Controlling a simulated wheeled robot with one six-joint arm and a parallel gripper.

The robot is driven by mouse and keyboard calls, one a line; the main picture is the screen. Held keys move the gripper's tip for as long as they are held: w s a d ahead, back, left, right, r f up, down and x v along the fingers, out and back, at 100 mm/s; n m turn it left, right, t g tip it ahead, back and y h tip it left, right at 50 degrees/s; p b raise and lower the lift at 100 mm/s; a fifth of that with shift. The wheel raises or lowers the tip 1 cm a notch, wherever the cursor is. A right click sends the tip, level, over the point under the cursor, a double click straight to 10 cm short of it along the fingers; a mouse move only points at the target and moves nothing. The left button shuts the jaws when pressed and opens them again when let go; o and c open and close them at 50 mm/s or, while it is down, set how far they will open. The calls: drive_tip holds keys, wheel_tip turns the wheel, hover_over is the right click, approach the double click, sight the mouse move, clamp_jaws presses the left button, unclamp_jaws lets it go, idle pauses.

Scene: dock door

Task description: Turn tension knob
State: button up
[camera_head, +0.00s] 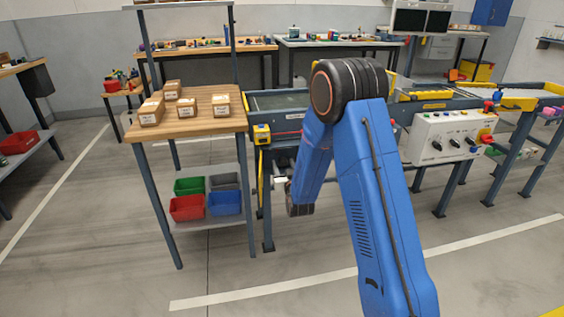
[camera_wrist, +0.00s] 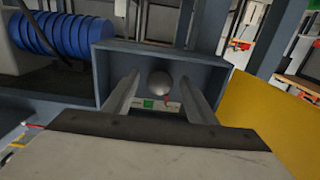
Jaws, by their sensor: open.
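A round grey knob (camera_wrist: 159,84) shows in the wrist view inside a blue-grey box-like recess (camera_wrist: 108,62). A small green mark (camera_wrist: 148,104) and a red mark lie just below it on a pale strip. My gripper (camera_wrist: 159,76) is open, with one finger to the left of the knob and one to the right. The fingers point into the recess. I see no clear contact with the knob, and cannot tell how deep the fingertips reach beside it. In the head view my arm hides the knob.
A yellow panel (camera_wrist: 255,120) stands close on the right in the wrist view, and blue discs (camera_wrist: 50,35) are at the upper left. In the head view, a wooden table (camera_head: 190,124) with small boxes is left of my arm; a control box (camera_head: 450,137) is right.

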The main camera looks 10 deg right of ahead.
drive_tip(key=shift+w, duration=0.2)
drive_tip(key=c, duration=1.1)
drive_tip(key=shift+o, duration=0.2)
